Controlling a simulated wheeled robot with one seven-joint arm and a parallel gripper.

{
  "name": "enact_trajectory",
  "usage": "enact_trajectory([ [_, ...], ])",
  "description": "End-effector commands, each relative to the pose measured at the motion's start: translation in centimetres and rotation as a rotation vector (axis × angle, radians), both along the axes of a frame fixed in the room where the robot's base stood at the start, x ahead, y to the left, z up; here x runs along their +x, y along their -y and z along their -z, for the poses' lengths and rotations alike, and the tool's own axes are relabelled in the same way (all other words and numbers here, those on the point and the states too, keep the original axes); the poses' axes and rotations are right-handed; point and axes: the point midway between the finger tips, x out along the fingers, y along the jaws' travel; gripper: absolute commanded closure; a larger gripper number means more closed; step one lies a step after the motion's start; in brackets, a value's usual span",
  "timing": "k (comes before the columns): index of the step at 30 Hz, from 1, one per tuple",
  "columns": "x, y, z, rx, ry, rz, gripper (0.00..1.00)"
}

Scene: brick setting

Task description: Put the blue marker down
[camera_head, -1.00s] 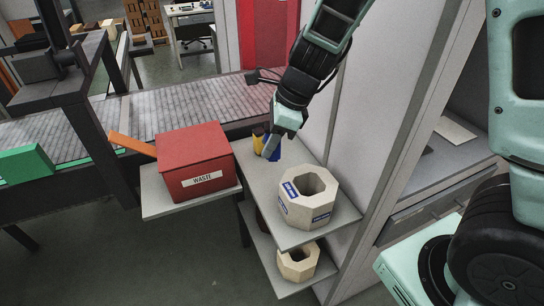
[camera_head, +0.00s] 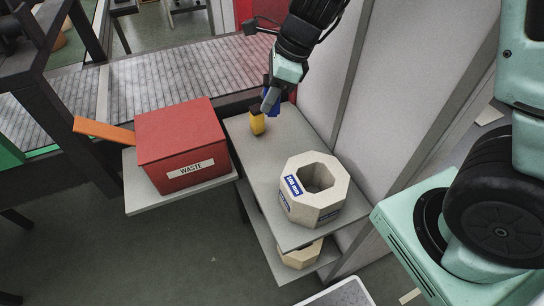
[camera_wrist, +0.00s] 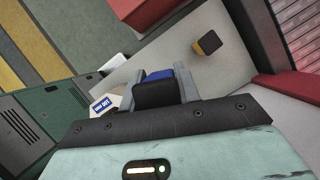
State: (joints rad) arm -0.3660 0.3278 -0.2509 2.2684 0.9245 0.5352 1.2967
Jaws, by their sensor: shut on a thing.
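My gripper (camera_head: 270,101) is over the back part of the upper grey shelf (camera_head: 262,175). It is shut on the blue marker (camera_head: 277,98), partly hidden by the fingers. In the wrist view the blue marker (camera_wrist: 160,74) shows blue and black between the two grey fingers of the gripper (camera_wrist: 160,88). I cannot tell whether the marker touches the shelf. A yellow and black marker (camera_head: 257,124) stands on the shelf close by, just left of and nearer than my gripper. It also shows in the wrist view (camera_wrist: 208,43), apart from the fingers.
A beige octagonal holder (camera_head: 314,209) with an open hole stands at the shelf's front. A similar holder (camera_head: 300,255) is on the lower shelf. A red waste box (camera_head: 182,148) sits on a side ledge at left. A wall panel (camera_head: 324,70) borders the right. The shelf's middle is clear.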

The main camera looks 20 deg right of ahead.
Motion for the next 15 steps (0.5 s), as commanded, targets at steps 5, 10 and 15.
enact_trajectory([
  [5, 0.0, 0.0, 2.3, 0.000, 0.000, -0.001, 0.82],
  [10, 0.0, 0.0, 4.1, -0.001, 0.000, -0.002, 0.82],
  [15, 0.0, 0.0, 5.4, -0.001, 0.000, -0.001, 0.82],
])
